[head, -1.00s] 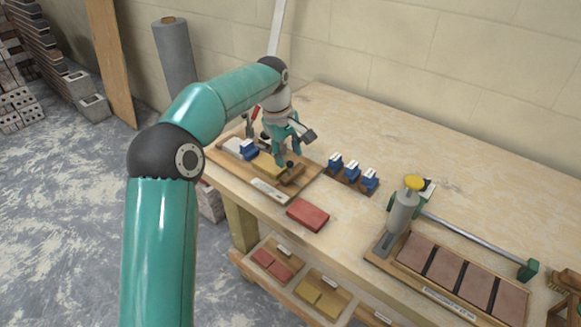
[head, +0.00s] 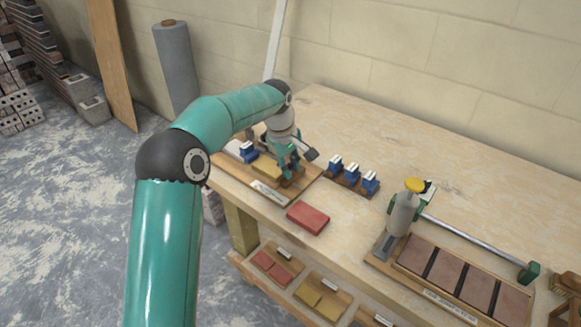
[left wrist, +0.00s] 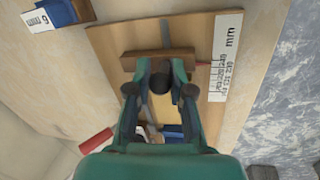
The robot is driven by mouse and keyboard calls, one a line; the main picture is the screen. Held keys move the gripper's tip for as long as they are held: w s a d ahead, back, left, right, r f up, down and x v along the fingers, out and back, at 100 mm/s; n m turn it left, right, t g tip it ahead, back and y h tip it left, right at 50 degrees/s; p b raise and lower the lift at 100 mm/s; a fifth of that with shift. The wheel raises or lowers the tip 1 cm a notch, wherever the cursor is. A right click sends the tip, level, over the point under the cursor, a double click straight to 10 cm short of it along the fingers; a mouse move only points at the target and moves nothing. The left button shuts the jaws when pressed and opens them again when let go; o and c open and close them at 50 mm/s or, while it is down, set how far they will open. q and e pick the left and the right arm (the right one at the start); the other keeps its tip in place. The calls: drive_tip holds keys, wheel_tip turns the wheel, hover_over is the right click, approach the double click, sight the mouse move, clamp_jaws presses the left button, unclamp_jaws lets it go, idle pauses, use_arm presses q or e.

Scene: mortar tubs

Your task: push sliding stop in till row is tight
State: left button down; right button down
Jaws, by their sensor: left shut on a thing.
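The sliding stop (left wrist: 185,57) is a brown wooden bar with a dark round knob (left wrist: 158,79), on a wooden board (left wrist: 112,52). In the left wrist view my left gripper (left wrist: 160,88) is shut on the stop's knob, one finger on each side. In the head view my left gripper (head: 287,171) is down at the board's right end and hides most of the stop. A yellow block (head: 266,167) lies on the board left of the gripper, with a blue spacer (head: 248,153) beyond it. I cannot tell whether the stop touches the row. My right gripper is out of view.
A white mm scale (left wrist: 225,75) runs along the board edge. A caulking-type tool (head: 404,212) and a tile board (head: 452,277) are farther right.

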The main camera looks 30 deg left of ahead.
sight(279, 170)
use_arm(q)
drive_tip(key=shift+a+r+p, duration=0.2)
drive_tip(key=shift+a+p, duration=0.25)
drive_tip(key=a+p, duration=0.1)
drive_tip(key=a, duration=0.1)
drive_tip(key=shift+w+a+p, duration=0.15)
drive_tip(key=shift+a+p, duration=0.15)
drive_tip(key=shift+p, duration=0.1)
drive_tip(key=shift+a+f, duration=0.1)
drive_tip(key=shift+a, duration=0.25)
drive_tip(key=c, duration=1)
unclamp_jaws()
drive_tip(key=shift+d, duration=0.1)
drive_tip(key=r, duration=0.3)
drive_tip(key=s+r, duration=0.1)
drive_tip(key=r, duration=0.3)
drive_tip(key=s+r, duration=0.1)
drive_tip(key=r, duration=0.3)
drive_tip(key=shift+s+a+r, duration=0.1)
drive_tip(key=shift+a+r, duration=0.15)
drive_tip(key=shift+a, duration=0.05)
